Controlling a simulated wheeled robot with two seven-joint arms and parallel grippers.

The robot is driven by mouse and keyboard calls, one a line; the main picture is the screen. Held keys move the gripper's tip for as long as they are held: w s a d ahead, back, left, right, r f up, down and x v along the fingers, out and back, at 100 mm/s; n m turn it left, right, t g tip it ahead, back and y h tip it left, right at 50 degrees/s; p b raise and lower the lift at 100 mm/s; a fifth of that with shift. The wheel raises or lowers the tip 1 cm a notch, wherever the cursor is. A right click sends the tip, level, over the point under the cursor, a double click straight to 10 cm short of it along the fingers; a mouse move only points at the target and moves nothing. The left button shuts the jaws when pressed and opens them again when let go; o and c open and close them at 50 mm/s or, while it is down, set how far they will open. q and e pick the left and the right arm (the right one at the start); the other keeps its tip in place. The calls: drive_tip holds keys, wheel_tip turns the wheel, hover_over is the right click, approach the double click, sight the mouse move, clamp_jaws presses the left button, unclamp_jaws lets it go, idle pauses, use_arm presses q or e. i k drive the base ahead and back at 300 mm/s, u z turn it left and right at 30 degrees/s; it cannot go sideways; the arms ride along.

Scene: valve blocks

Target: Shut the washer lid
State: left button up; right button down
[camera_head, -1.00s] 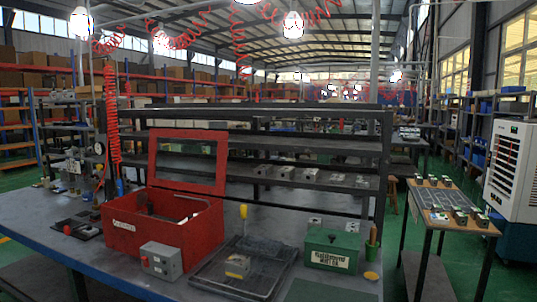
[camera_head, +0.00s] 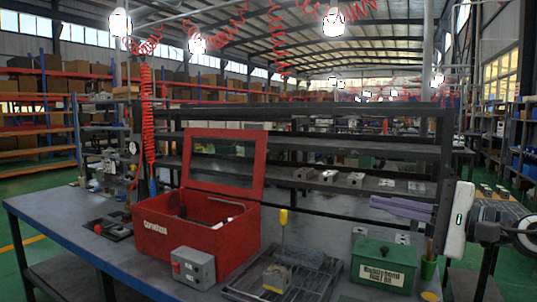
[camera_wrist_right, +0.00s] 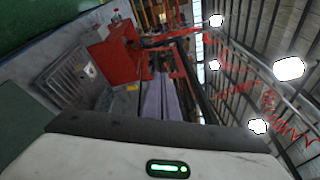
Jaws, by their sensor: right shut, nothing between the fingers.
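The red washer (camera_head: 190,235) stands on the workbench left of centre in the head view. Its lid (camera_head: 227,160), a red frame with a see-through pane, stands open, tilted up at the back. In the right wrist view the washer (camera_wrist_right: 118,62) is at the upper left, turned sideways. My right gripper (camera_head: 372,203) is at the right of the head view, its pale fingers shut and empty, pointing left toward the washer but well apart from it. Its fingers also show in the right wrist view (camera_wrist_right: 160,80). My left gripper is out of view.
A grey box with a red button (camera_head: 193,268) stands in front of the washer. A wire tray (camera_head: 310,275) holds a yellow-topped block and a yellow-handled tool. A green box (camera_head: 384,265) stands to the right. Shelving (camera_head: 340,187) runs behind the bench.

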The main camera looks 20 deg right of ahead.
sight(261, 136)
drive_tip(key=i, duration=1.7)
